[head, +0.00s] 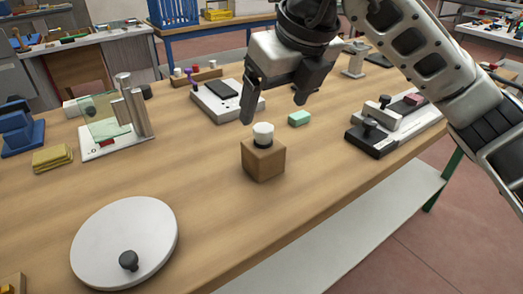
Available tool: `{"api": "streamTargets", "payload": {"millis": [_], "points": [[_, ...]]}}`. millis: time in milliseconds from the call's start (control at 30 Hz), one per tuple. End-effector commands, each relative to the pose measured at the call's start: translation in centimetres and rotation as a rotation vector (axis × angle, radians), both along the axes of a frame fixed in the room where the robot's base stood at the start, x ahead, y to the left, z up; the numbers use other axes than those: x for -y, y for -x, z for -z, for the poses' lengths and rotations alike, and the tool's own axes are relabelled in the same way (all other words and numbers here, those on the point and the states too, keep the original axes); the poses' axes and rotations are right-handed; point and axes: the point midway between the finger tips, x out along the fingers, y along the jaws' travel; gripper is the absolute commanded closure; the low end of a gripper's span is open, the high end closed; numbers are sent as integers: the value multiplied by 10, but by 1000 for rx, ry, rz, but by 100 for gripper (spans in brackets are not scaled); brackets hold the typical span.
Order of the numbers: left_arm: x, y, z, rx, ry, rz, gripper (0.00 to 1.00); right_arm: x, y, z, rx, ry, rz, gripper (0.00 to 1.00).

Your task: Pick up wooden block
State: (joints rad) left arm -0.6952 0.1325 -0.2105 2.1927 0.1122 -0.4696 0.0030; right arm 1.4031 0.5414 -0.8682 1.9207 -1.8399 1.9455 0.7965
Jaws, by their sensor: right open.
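The wooden block (263,162) is a small brown cube on the wooden workbench. A white cap with a dark ring (263,132) sits on its top. My right gripper (275,109) comes in from the upper right. It is open and empty, its fingers pointing down, above and slightly behind the block in the picture. No contact with the block or cap shows. My left gripper is not in view.
A white round disc with a black knob (112,232) lies at front left. A clear glass piece in a metal fixture (104,128) stands at left. A green block (299,118) and a clamp device (378,140) are to the right. Bench room in front of the block is clear.

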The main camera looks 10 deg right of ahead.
Motion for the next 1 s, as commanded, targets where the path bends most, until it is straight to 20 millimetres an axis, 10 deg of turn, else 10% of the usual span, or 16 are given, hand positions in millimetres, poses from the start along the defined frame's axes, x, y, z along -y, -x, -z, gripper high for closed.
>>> {"api": "streamTargets", "payload": {"millis": [233,1000], "points": [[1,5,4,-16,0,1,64,-7,-17,46,-3,-1,-1,18],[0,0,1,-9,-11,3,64,-13,-39,108,1,-2,-2,18]]}}
